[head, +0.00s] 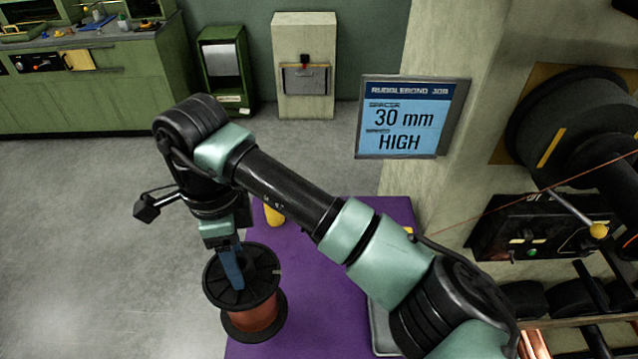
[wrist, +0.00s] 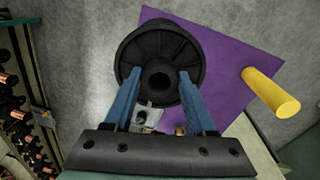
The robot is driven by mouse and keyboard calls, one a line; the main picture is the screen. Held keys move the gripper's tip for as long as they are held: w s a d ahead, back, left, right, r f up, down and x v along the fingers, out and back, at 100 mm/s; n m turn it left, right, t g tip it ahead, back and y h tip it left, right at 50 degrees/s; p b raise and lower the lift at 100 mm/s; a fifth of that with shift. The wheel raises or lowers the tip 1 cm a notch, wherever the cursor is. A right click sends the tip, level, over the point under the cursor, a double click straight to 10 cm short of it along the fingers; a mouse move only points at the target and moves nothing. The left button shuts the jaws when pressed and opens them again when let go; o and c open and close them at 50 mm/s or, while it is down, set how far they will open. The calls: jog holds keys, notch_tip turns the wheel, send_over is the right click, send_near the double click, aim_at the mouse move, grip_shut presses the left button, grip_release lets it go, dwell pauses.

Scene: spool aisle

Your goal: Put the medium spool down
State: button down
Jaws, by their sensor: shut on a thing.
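The spool (head: 252,318) has black flanges and reddish-copper winding. It is upright in the head view, at the left edge of the purple surface (head: 320,270). My gripper (head: 233,283) points down and its blue fingers are shut on the spool's top. In the wrist view the black flange (wrist: 150,45) lies beneath the fingers (wrist: 160,80), and it overlaps the purple surface (wrist: 220,60). The spool's underside is hidden, so I cannot tell whether it touches the surface. No other spool is there to compare its size closely.
A yellow cylinder (head: 274,214) stands on the purple surface behind my arm; it also shows in the wrist view (wrist: 270,92). A sign (head: 405,118) reads spacer 30 mm, HIGH. A machine (head: 560,220) is at right. Grey floor (head: 90,230) is clear at left.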

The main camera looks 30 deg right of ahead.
aim_at(276, 259)
jog(key=shift+t, duration=0.5)
jog(key=d, duration=0.2)
jog(key=s+d, duration=0.1)
jog(key=d, duration=0.3)
jog(key=shift+s+r, duration=0.15)
jog(key=shift+r, duration=0.25)
jog(key=shift+d+f, duration=0.1)
jog(key=shift+f, duration=0.15)
notch_tip(276, 259, down, 9)
jog(key=p, duration=0.2)
jog(key=shift+f, duration=0.15)
jog(key=shift+c, duration=1.1)
grip_release()
jog(key=shift+s+f, duration=0.1)
jog(key=shift+f, duration=0.05)
notch_tip(276, 259, up, 12)
jog(key=b, duration=0.3)
